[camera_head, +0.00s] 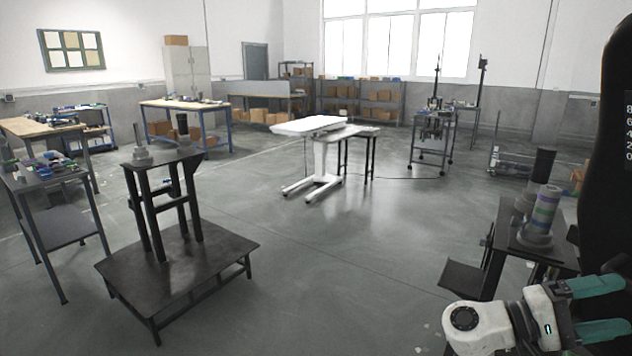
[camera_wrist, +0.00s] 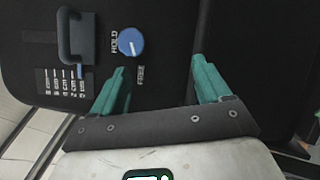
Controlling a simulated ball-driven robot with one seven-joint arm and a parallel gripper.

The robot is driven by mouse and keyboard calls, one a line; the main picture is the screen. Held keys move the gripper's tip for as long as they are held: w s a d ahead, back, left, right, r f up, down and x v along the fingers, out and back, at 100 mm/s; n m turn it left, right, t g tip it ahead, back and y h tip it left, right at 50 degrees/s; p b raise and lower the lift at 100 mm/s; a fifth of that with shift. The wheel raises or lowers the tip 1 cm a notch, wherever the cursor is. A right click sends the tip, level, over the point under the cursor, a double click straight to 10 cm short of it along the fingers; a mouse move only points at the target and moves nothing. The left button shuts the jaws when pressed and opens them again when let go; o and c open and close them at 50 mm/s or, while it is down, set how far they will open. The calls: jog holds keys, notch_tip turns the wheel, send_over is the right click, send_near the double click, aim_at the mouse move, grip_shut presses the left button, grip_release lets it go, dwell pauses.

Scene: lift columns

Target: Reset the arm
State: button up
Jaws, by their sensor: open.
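My gripper (camera_head: 618,308) is at the lower right of the head view, with its teal fingers apart and nothing between them. In the wrist view my gripper (camera_wrist: 158,70) is open, facing a black panel (camera_wrist: 165,15). On this panel are a blue round knob (camera_wrist: 131,42) marked HOLD and FREE, and a dark handle (camera_wrist: 75,45) beside a printed scale. The knob shows between the lines of the two fingers, apart from them as far as I can tell. My arm's white wrist links show beside the gripper in the head view.
A tall black column (camera_head: 605,150) with scale numbers stands at the right edge, close to my gripper. A dark stand (camera_head: 510,235) with stacked rings (camera_head: 543,212) is just left of it. Another dark stand (camera_head: 180,265) is at left.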

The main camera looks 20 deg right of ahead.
jog(key=s+a+f+n+t+y, duration=0.1)
jog(key=s+a+f+t+y, duration=0.15)
jog(key=f, duration=0.45)
jog(key=s+a+f+n+t+y+p, duration=0.1)
jog(key=s+f+t+y, duration=0.25)
jog(key=f, duration=0.45)
jog(key=s+a+f+t+y, duration=0.2)
jog(key=s+f+t, duration=0.15)
jog(key=f, duration=0.35)
jog(key=s+a+f+n+t+y, duration=0.1)
jog(key=s+a+f+y, duration=0.1)
jog(key=a, duration=0.4)
jog(key=s+a+f+n+t+y, duration=0.1)
jog(key=s+a+f+y, duration=0.2)
jog(key=a, duration=0.4)
jog(key=s+a+f+n+t+y+p, duration=0.1)
jog(key=s+a+f+y, duration=0.1)
jog(key=a+f+y, duration=0.2)
jog(key=a+y, duration=0.2)
jog(key=shift+s+a+t, duration=0.15)
jog(key=shift+a+t, duration=0.2)
